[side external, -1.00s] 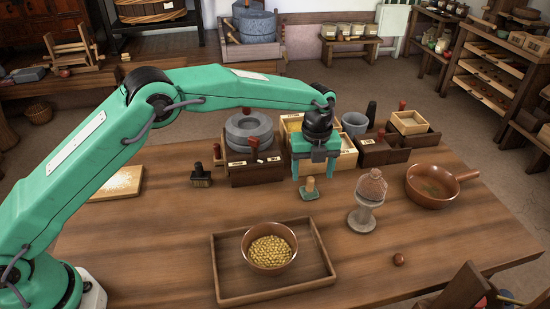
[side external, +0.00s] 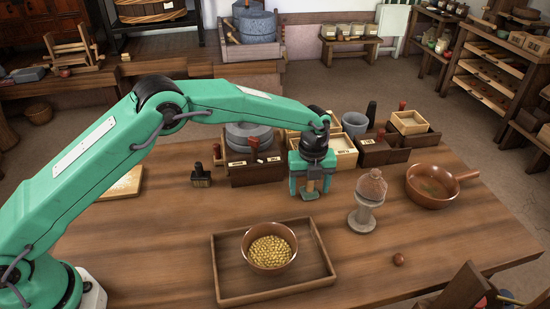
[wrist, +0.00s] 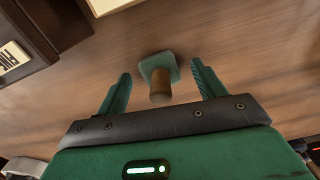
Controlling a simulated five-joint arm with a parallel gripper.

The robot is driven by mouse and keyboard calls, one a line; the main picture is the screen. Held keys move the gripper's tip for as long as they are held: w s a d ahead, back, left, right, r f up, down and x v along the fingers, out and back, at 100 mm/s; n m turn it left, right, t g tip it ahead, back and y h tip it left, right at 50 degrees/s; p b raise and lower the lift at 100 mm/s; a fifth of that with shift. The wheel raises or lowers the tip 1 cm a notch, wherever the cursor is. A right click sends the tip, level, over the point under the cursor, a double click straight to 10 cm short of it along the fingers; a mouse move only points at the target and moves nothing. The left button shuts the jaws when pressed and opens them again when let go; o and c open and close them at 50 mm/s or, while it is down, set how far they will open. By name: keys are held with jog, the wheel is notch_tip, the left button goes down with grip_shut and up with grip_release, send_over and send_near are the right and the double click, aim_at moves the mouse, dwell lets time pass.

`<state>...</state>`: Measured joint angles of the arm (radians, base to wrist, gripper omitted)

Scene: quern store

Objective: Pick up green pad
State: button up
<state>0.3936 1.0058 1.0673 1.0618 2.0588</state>
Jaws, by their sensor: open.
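The green pad is a small flat green square with an upright tan handle, and it stands on the wooden table. In the side view the pad (side external: 309,195) is directly below my gripper (side external: 309,187), whose fingers come down on either side of its handle. In the wrist view the pad (wrist: 158,66) lies between and just beyond the tips of my gripper (wrist: 160,75). The fingers are open, with a gap on both sides of the handle. Whether the fingertips touch the table cannot be told.
A stone bust-like piece on a stand (side external: 367,200) is close on the right. Wooden boxes (side external: 255,170) stand just behind. A black-based stamp (side external: 200,176) is on the left. A tray (side external: 222,272) with a bowl of grain (side external: 270,247) is in front. A brown pan (side external: 432,186) is far right.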

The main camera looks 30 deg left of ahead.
jog(key=c, duration=1.1)
jog(key=shift+o, duration=0.2)
jog(key=shift+r, duration=0.2)
jog(key=shift+r, duration=0.5)
notch_tip(320, 180, up, 3)
jog(key=shift+s+d+r, duration=0.1)
jog(key=shift+d, duration=0.05)
jog(key=s+d+r, duration=0.6)
jog(key=s, duration=0.3)
jog(key=shift+d+r, duration=0.25)
jog(key=shift+d, duration=0.1)
jog(key=shift+s, duration=0.1)
